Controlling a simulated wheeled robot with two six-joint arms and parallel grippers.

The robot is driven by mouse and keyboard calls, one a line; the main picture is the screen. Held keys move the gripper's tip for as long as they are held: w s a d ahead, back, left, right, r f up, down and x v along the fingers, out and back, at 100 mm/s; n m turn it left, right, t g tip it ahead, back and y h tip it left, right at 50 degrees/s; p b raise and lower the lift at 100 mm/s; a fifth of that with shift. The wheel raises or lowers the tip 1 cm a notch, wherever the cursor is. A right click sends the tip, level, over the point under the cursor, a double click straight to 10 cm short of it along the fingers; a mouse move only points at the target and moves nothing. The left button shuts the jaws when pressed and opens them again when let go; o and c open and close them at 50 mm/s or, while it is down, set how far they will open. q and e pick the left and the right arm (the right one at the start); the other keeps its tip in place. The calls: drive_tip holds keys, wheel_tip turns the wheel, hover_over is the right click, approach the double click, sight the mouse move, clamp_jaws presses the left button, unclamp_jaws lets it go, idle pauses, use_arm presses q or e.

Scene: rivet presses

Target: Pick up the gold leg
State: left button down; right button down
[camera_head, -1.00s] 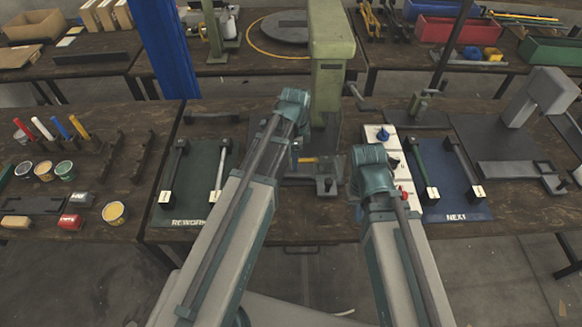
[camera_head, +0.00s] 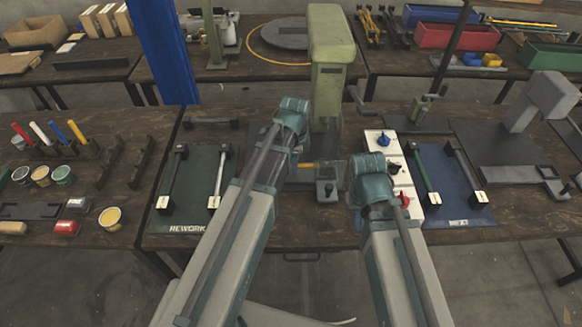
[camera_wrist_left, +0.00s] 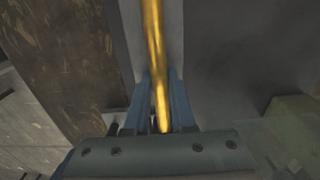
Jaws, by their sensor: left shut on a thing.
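The gold leg (camera_wrist_left: 153,35) is a slim golden bar. In the left wrist view it runs up from between the fingers of my left gripper (camera_wrist_left: 160,95), which is shut on it. In the head view a short piece of the gold leg (camera_head: 312,165) shows at the middle press, lying roughly level beside my left arm. My left arm hides most of the gripper there. My right arm stands to the right of it, and its jaws are hidden.
A green press column (camera_head: 327,90) stands just behind. A REWORK mat (camera_head: 190,217) with dark and light bars lies left. A blue mat (camera_head: 455,207) with bars lies right, next to a white panel (camera_head: 404,178) with coloured knobs. Paint pots and handles crowd the left table.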

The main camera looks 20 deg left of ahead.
use_arm(q)
drive_tip(key=shift+r, duration=0.1)
use_arm(e)
drive_tip(key=shift+r, duration=0.15)
